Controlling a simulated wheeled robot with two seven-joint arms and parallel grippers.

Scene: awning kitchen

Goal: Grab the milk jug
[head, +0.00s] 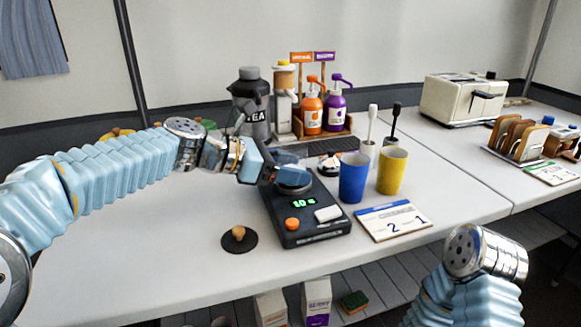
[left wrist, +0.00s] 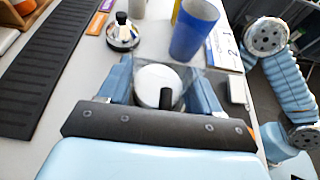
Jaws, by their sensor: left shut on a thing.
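My left gripper (head: 287,178) reaches in over the black scale (head: 312,231). It is shut on a round, pale metal vessel, which I take to be the milk jug (head: 294,188). The jug's base looks to be at the scale's plate; I cannot tell whether it touches. In the left wrist view the jug (left wrist: 150,80) sits between the two blue fingers of the gripper (left wrist: 164,85), with a dark upright handle on the near side. In the head view the gripper hides most of the jug. My right gripper is not in view; only its arm shows.
A blue cup (head: 353,178) and a yellow cup (head: 392,170) stand right of the scale. A chrome piece with a black knob (left wrist: 122,35) is close by. The table's front left is clear.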

